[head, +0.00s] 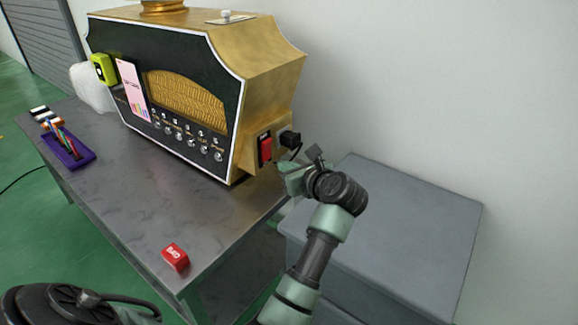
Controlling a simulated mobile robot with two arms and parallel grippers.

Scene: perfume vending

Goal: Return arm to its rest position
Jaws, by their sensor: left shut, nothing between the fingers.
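My left gripper (297,170) is beside the right side of the gold and black perfume vending machine (270,100), near its red switch (265,148) and black plug (290,138). Its fingers are small and partly hidden by the wrist; they look shut, with nothing seen between them. Whether they touch the switch or plug cannot be told. The arm reaches up from the bottom middle of the head view. My right gripper is not in view.
The machine stands on a grey metal table (130,205). A red block (175,257) lies near its front corner. A purple tray (80,160) with coloured sticks sits at the left. A grey cabinet (410,215) stands right of the arm, against the white wall.

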